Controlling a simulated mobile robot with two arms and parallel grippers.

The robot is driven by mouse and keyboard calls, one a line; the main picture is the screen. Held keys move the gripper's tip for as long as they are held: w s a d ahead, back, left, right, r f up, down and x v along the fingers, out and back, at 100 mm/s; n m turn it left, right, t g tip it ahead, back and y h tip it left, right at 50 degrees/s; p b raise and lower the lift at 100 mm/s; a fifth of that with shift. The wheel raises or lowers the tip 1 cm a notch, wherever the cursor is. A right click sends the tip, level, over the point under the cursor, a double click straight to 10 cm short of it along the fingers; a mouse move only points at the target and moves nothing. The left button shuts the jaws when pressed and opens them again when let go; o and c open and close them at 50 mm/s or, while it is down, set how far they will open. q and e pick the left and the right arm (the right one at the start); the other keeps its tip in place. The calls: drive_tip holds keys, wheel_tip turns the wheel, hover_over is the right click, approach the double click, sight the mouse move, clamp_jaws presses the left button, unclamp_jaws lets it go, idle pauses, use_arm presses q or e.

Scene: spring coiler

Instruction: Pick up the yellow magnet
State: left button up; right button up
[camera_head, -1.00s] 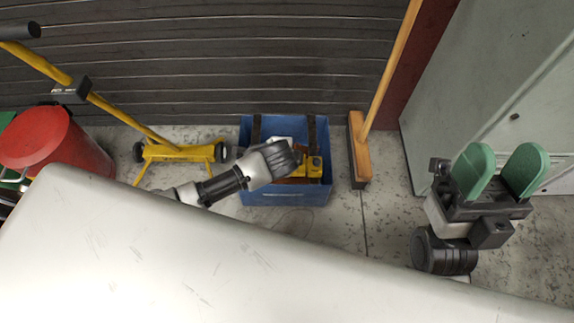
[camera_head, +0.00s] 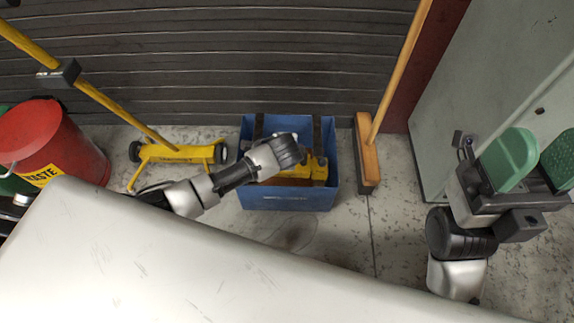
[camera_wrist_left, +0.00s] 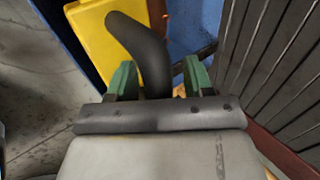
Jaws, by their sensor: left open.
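A yellow object (camera_head: 319,170), which looks like the yellow magnet, lies in the blue crate (camera_head: 287,198) on the floor. In the left wrist view it is a yellow body (camera_wrist_left: 98,38) with a curved black handle (camera_wrist_left: 143,50). My left arm reaches over the crate, and its wrist covers part of the contents and its fingers in the head view. In the left wrist view my left gripper (camera_wrist_left: 160,80) is open, with its green fingers on either side of the black handle. Contact cannot be told. My right gripper (camera_head: 535,162) is open and empty at the right, well away from the crate.
A broom (camera_head: 368,160) stands right of the crate, and a grey cabinet (camera_head: 480,70) is farther right. A yellow wheeled tool (camera_head: 178,152) and a red waste bin (camera_head: 50,145) are at the left. A dark slatted wall (camera_head: 230,60) is close behind the crate.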

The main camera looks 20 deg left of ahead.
use_arm(q)
drive_tip(key=shift+c, duration=0.4)
clamp_jaws()
idle(0.9)
drive_tip(key=shift+r, duration=0.1)
